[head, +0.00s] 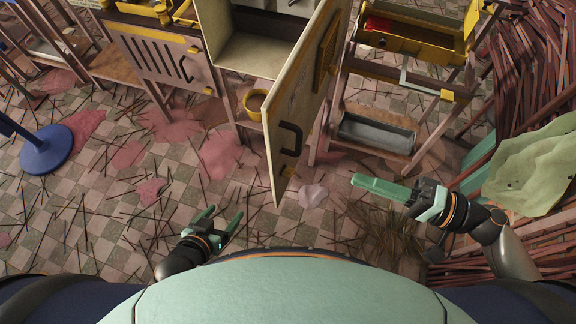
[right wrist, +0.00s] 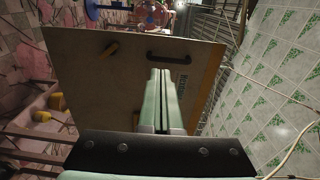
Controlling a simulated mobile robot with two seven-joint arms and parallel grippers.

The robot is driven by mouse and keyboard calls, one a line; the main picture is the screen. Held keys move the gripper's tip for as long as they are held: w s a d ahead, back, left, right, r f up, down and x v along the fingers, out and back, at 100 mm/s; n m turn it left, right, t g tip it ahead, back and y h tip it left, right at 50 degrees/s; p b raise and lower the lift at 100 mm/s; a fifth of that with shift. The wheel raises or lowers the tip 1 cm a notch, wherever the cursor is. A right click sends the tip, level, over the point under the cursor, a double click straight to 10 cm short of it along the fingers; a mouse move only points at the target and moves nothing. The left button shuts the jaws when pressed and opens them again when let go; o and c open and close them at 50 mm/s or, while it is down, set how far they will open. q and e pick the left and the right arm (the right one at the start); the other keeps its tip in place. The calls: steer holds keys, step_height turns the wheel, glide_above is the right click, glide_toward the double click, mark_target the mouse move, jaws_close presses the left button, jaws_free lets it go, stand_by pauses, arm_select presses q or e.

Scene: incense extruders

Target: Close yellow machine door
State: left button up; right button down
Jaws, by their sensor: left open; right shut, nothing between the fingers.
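The machine door (head: 300,105) stands wide open in the head view, swung out toward me from the machine's pale open cabinet (head: 245,50). It has a dark handle (head: 290,138) and yellow fittings. In the right wrist view the door panel (right wrist: 110,75) fills the middle, with its dark handle (right wrist: 168,57) near the top edge. My right gripper (head: 356,182) is shut and empty, to the right of the door and apart from it in the head view. Its closed fingers (right wrist: 160,80) point at the panel in the right wrist view. My left gripper (head: 226,218) is open and empty, low at the left of the door.
A rack with a yellow tray (head: 412,38) and a grey bin (head: 378,132) stands right of the door. Bundles of sticks (head: 530,60) and a green sack (head: 545,165) lie at far right. A blue post base (head: 47,150) stands left. Loose sticks litter the tiled floor.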

steer(key=p, duration=0.3)
glide_toward(277, 150)
steer(key=x, duration=0.5)
steer(key=shift+w+a+r, duration=0.15)
steer(key=shift+a, duration=0.05)
steer(key=shift+w+a+p, duration=0.25)
steer(key=shift+a+p, duration=0.05)
steer(key=shift+a, duration=0.35)
steer(key=shift+a, duration=0.15)
